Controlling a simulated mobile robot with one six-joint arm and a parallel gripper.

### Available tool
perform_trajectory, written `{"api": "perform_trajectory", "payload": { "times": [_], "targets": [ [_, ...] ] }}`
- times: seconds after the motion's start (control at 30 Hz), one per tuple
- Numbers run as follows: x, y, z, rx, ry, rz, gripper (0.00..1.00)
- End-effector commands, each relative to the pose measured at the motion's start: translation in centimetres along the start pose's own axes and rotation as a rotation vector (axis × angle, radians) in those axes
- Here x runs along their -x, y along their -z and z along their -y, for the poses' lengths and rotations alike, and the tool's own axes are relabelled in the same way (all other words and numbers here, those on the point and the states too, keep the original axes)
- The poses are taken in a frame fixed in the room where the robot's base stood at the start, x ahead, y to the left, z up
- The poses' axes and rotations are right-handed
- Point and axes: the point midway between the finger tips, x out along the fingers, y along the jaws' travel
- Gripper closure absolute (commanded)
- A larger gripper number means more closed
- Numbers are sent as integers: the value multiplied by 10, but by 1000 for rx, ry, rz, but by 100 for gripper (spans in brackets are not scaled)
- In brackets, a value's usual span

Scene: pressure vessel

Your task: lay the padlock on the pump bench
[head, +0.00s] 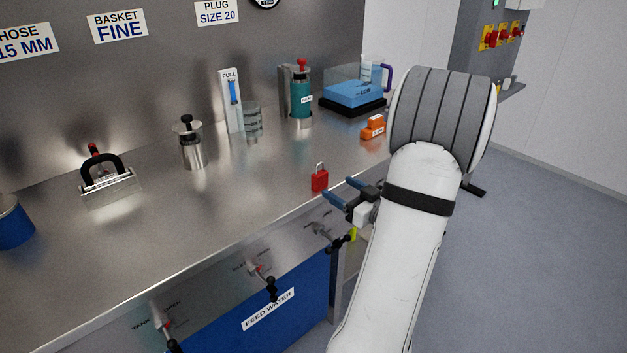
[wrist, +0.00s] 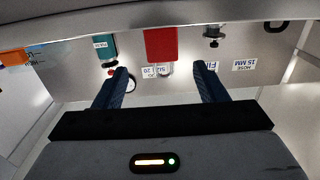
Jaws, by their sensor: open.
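The red padlock (head: 319,181) stands upright on the steel pump bench (head: 255,205), close to its front edge, with its silver shackle on top. My gripper (head: 344,191) is open and empty just to the right of the padlock, its blue fingers pointing at it. In the wrist view, which looks upside down, the padlock (wrist: 161,45) shows ahead of the gap between the two fingers (wrist: 162,76). The fingers do not appear to touch it.
An orange block (head: 373,128) sits behind the gripper on the bench. Bench around the padlock is clear. Valve handles (head: 270,286) jut from the front panel.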

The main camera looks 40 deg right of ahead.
Motion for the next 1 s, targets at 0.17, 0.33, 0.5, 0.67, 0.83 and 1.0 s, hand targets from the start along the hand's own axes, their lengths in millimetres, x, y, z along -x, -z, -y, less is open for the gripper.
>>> {"api": "perform_trajectory", "payload": {
  "times": [0.17, 0.33, 0.5, 0.67, 0.83, 1.0],
  "targets": [
    [-21, 2, 2, 1, 7, -5, 35],
    [-43, 6, 4, 2, 7, -4, 35],
    [-67, 8, 4, 0, 6, -3, 35],
    [-75, 8, 4, 0, 4, -3, 35],
    [-75, 8, 4, 1, 4, -3, 35],
    [-75, 8, 4, 1, 4, -3, 48]
  ]
}}
